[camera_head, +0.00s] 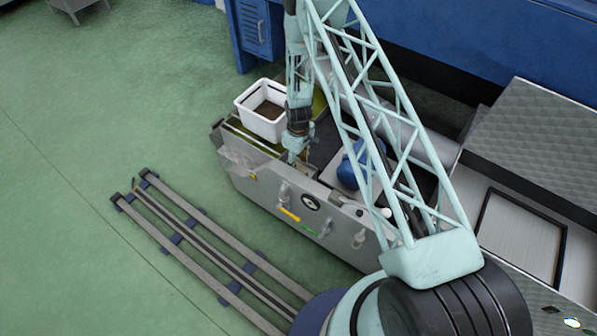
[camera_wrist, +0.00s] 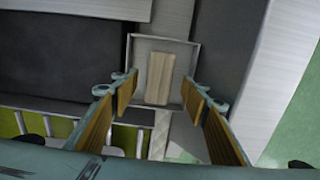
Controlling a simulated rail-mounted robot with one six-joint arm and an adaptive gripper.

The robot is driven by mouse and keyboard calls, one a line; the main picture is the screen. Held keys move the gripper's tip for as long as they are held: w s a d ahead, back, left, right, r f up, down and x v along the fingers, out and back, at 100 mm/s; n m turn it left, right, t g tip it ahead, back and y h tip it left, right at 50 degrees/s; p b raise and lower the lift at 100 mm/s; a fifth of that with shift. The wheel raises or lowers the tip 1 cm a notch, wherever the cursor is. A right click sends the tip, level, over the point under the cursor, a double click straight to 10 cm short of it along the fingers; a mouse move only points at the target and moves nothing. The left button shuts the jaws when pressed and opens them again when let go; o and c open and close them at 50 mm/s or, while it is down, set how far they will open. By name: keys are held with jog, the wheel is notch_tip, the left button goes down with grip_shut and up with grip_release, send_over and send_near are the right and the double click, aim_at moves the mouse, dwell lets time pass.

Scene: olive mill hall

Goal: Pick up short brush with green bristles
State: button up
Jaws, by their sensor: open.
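My gripper (camera_head: 292,156) points down over the left end of the grey machine. In the wrist view my gripper (camera_wrist: 160,92) is open, with its two padded fingers wide apart. A pale wooden block (camera_wrist: 159,78) shows between and beyond the fingertips, lying in a shallow grey tray (camera_wrist: 140,47); nothing is held. I cannot tell whether the block is the brush's back, as no bristles show on it. In the head view a small green strip (camera_head: 310,229) shows on the machine's front, too small to identify as bristles.
A white bin (camera_head: 257,122) with dark contents stands left of my gripper on the machine (camera_head: 262,185). A blue rounded object (camera_head: 352,170) lies to the right. A yellow strip (camera_head: 290,215) and gauge (camera_head: 310,202) are on the machine's front. Rails (camera_head: 205,240) lie on the green floor.

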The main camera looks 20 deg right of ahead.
aim_at(298, 168)
jog(key=shift+f+b, duration=0.3)
jog(key=shift+f, duration=1.5)
jog(key=c, duration=1)
